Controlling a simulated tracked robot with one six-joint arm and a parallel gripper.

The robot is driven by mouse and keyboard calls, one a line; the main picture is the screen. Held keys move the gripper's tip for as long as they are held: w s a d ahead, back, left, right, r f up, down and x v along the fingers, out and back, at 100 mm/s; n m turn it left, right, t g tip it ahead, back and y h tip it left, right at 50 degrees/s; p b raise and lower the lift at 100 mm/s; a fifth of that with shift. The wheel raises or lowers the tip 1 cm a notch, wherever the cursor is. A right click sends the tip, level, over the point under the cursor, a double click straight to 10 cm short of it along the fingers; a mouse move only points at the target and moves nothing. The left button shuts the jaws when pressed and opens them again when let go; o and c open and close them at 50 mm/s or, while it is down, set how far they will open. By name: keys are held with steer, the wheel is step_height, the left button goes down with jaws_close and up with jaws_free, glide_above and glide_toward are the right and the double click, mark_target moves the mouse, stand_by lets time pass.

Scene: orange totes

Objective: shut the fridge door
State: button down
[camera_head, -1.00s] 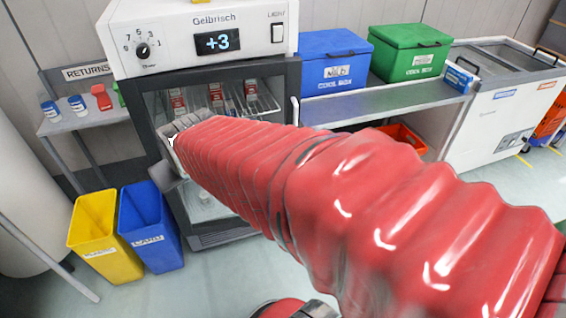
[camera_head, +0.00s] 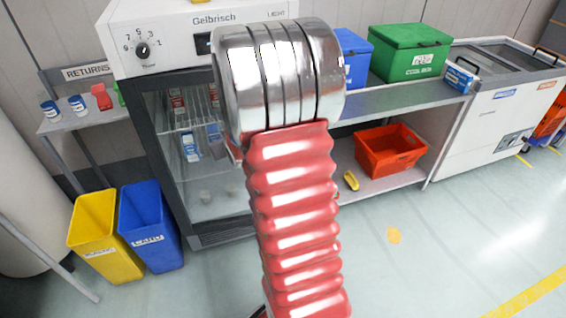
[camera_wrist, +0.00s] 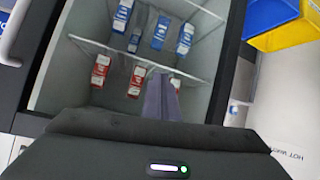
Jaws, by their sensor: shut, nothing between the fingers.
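The fridge (camera_head: 158,150) has a white top panel and a dark frame. In the head view I look into its lit interior, where cartons stand on wire shelves. My raised arm hides its right side, so I cannot tell there how far the door stands open. The wrist view shows red and blue cartons (camera_wrist: 186,38) on the shelves, a dark frame edge (camera_wrist: 38,45) at left and a pale handle (camera_wrist: 12,32) beyond it. My gripper (camera_wrist: 161,82) is shut and empty, pointing toward the shelves.
Yellow (camera_head: 93,235) and blue (camera_head: 150,235) bins stand at the fridge's lower left. Right of it, a bench carries blue (camera_head: 357,65) and green (camera_head: 408,50) cool boxes, with an orange tote (camera_head: 390,152) below. A white chest freezer (camera_head: 490,125) stands farther right.

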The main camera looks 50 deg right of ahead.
steer(key=s+d+f+m+t+h, duration=0.1)
steer(key=s+d+f+t+h, duration=0.15)
steer(key=d+f, duration=1.1)
steer(key=s+d+f+m+t+h, duration=0.1)
steer(key=s+d+f+m+h, duration=0.2)
steer(key=s+f, duration=1)
steer(key=shift+s+d+f, duration=0.4)
steer(key=shift+s+d, duration=0.15)
steer(key=shift+d, duration=0.15)
steer(key=x, duration=1.4)
steer(key=shift+r, duration=0.25)
steer(key=shift+w, duration=0.1)
